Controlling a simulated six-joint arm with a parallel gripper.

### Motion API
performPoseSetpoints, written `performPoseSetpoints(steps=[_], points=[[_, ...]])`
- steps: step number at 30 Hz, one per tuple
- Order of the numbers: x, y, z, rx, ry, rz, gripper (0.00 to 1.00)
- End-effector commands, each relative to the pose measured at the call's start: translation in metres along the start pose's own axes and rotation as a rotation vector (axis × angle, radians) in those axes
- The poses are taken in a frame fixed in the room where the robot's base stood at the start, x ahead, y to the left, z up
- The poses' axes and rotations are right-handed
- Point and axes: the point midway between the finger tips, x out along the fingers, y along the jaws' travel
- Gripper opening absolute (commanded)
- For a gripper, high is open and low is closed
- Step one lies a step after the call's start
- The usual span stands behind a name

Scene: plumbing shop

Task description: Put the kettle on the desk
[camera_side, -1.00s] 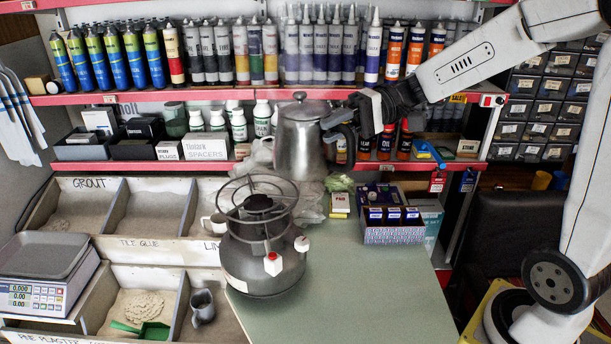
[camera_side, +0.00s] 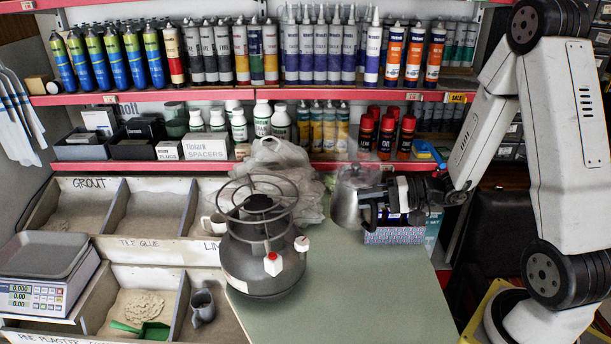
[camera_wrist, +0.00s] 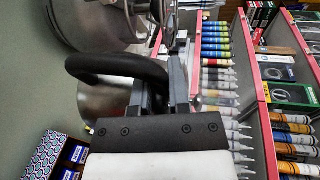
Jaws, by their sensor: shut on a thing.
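The metal kettle (camera_side: 346,199) is at the right of the stove, over the back right part of the green desk (camera_side: 340,300). My gripper (camera_side: 378,200) is shut on its black handle, at the kettle's right side. In the wrist view the dark handle (camera_wrist: 120,68) runs between the jaws, and part of the kettle's metal body (camera_wrist: 100,103) shows behind it. The kettle looks upright in the side view. Whether its base touches the desk I cannot tell.
A round gas stove (camera_side: 265,262) with a ring top stands on the desk's left part. Plastic bags (camera_side: 285,170) lie behind the stove. The desk's front middle is clear.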

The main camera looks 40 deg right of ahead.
Motion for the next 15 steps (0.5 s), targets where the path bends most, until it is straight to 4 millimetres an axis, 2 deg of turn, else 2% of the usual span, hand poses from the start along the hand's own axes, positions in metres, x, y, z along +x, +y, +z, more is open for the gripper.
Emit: performPoseSetpoints(steps=[1,6,15], points=[[-0.004,0.011,-0.001,0.012,0.031,-0.001,0.00],[-0.014,0.042,0.001,0.031,0.120,-0.004,0.00],[-0.030,0.083,0.008,0.053,0.238,-0.007,0.00]])
